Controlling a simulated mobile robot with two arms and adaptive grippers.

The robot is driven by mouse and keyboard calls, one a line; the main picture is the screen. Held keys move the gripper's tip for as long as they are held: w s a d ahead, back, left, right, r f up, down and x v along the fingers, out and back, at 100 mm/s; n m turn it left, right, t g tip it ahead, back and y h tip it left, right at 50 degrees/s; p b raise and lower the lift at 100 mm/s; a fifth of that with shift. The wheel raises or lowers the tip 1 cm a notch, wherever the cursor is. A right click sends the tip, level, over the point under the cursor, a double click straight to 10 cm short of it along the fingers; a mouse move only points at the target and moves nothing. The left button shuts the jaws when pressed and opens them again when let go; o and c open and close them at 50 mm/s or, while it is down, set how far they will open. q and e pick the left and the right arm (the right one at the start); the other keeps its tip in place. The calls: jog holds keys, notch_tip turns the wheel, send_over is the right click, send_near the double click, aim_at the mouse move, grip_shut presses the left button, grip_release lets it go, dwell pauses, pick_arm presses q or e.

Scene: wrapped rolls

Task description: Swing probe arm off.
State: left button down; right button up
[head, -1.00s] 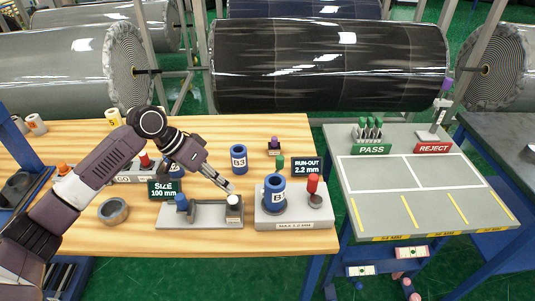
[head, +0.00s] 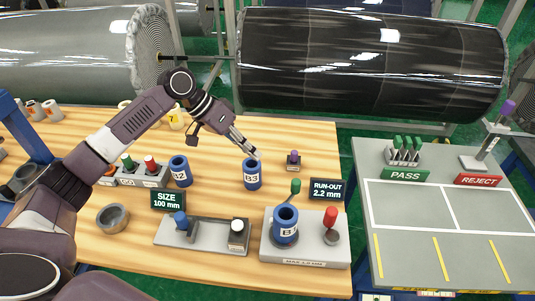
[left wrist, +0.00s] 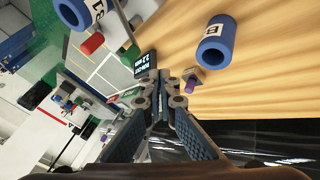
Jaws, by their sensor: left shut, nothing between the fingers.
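The run-out gauge (head: 340,252) is a grey block at the front of the wooden table. A blue sleeve (head: 286,228) stands on it, with a red knob (head: 331,218) to its right. A slim green-handled lever (head: 295,187) rises behind the sleeve, leaning right; its foot is hidden. The display (head: 327,190) reads RUN-OUT 2.2 mm. My left gripper (head: 257,155) is shut and empty, just above or behind the blue sleeve B3 (head: 251,178); I cannot tell if they touch. In the left wrist view its fingers (left wrist: 163,88) are together, with B3 (left wrist: 216,42) beyond them. My right gripper is out of view.
The size gauge (head: 205,246) stands left of the run-out gauge, with a display (head: 168,201) reading 100 mm. A purple-topped block (head: 293,162) is right of B3. Sleeve B2 (head: 180,172) and a grey ring (head: 112,218) stand left. The marked tray table (head: 420,250) is at right.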

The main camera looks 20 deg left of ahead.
aim_at(286, 201)
pick_arm(q)
jog(key=d+f+p, duration=0.5)
jog(key=d+f, duration=0.1)
jog(key=d, duration=0.2)
jog(key=shift+w+d+f, duration=0.2)
jog(key=shift+d+f, duration=0.1)
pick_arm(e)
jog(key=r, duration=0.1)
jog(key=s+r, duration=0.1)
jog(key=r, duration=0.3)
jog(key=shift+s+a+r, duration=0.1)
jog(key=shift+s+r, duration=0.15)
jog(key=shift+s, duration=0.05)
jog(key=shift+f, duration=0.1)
